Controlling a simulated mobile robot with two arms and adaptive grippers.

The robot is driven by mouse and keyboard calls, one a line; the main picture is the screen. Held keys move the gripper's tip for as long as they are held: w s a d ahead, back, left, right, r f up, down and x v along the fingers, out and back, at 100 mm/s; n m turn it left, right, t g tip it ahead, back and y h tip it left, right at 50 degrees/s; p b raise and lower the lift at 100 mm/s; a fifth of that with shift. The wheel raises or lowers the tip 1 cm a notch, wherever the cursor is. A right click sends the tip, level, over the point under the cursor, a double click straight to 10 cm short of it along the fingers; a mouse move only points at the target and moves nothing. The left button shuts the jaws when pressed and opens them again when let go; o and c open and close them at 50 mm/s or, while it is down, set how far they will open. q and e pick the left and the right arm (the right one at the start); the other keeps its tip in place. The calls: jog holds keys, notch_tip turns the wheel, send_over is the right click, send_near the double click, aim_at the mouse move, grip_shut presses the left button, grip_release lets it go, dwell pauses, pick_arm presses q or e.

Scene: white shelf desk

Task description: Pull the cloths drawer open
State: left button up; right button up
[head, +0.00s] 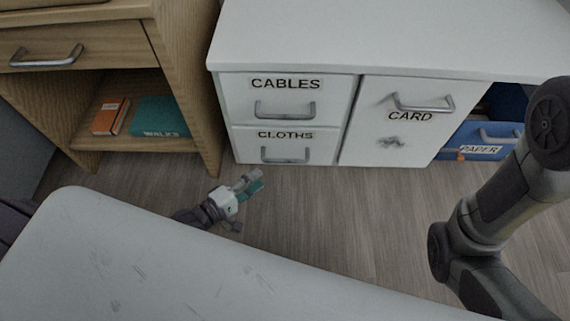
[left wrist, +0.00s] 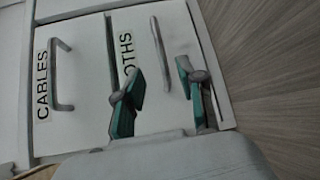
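The white cloths drawer (head: 246,151) is the lower left drawer of the white desk and looks shut. Its grey bar handle (head: 286,157) runs across below the CLOTHS label. In the left wrist view the drawer front (left wrist: 181,25) fills the middle, and its handle (left wrist: 158,52) lies between the lines of my two green-padded fingers. My left gripper (head: 256,184) is open and empty, a little in front of and below the drawer, seemingly apart from the handle. One finger partly hides the label in the wrist view. My right gripper is out of view.
The cables drawer (head: 245,92) is directly above, with its own handle. The card door (head: 360,140) is to the right, then a blue paper bin (head: 465,153). A wooden cabinet (head: 205,110) stands close on the left. The floor (head: 330,215) before the drawer is clear.

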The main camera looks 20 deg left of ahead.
aim_at(285, 161)
pick_arm(q)
jog(key=shift+b+x, duration=2.75)
jog(key=shift+x, duration=3.1)
jog(key=shift+a, duration=0.1)
grip_shut()
